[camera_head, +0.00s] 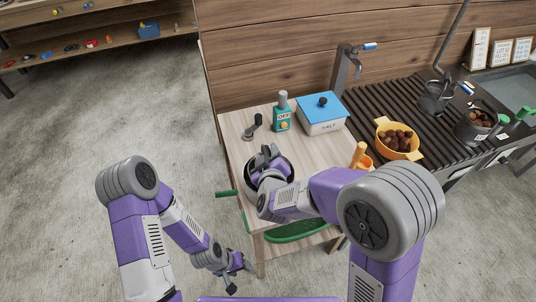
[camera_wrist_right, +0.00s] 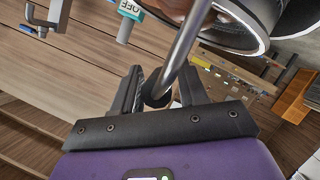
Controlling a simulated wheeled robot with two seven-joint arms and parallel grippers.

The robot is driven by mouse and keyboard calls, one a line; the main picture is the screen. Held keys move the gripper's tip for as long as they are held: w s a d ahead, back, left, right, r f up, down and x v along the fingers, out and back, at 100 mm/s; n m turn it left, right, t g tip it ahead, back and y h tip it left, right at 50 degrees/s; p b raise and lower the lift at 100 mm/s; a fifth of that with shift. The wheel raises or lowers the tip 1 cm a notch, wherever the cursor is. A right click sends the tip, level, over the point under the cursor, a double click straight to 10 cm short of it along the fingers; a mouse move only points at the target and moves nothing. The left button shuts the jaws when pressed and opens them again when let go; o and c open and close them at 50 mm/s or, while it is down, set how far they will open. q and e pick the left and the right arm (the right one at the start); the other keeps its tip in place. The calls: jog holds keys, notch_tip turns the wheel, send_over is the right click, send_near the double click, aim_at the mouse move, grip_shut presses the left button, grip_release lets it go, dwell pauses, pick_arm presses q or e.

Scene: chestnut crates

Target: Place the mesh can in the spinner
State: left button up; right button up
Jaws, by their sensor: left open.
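A round dark vessel with a pale rim (camera_head: 288,163), seemingly the spinner, stands at the table's front left, with a green handle (camera_head: 226,193) sticking out to its left. My right gripper (camera_head: 268,155) is over it and hides much of its inside. In the right wrist view a metal rod (camera_wrist_right: 185,45) with a dark end sits between the fingers of my right gripper (camera_wrist_right: 160,92), which look closed on it. Round shiny rims (camera_wrist_right: 258,40) show beyond. I cannot make out the mesh can for certain. My left gripper (camera_head: 240,268) is open and empty, low in front of the table.
A teal bottle-shaped device marked OFF (camera_head: 282,115), a blue-lidded box (camera_head: 322,115) and a dark tool (camera_head: 252,127) are at the table's back. An orange-handled cup (camera_head: 361,157) is at the right. A yellow pot of chestnuts (camera_head: 383,124) stands on the slatted counter.

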jog(key=shift+o, duration=0.9)
jog(key=shift+r, duration=0.2)
jog(key=p+v, duration=0.1)
jog(key=v, duration=0.5)
jog(key=shift+s+r+p, duration=0.2)
jog(key=shift+s+p, duration=0.1)
jog(key=shift+p, duration=0.1)
jog(key=shift+f+b+v, duration=0.2)
jog(key=shift+b+v, duration=2.45)
jog(key=shift+b, duration=0.7)
jog(key=shift+s, duration=0.1)
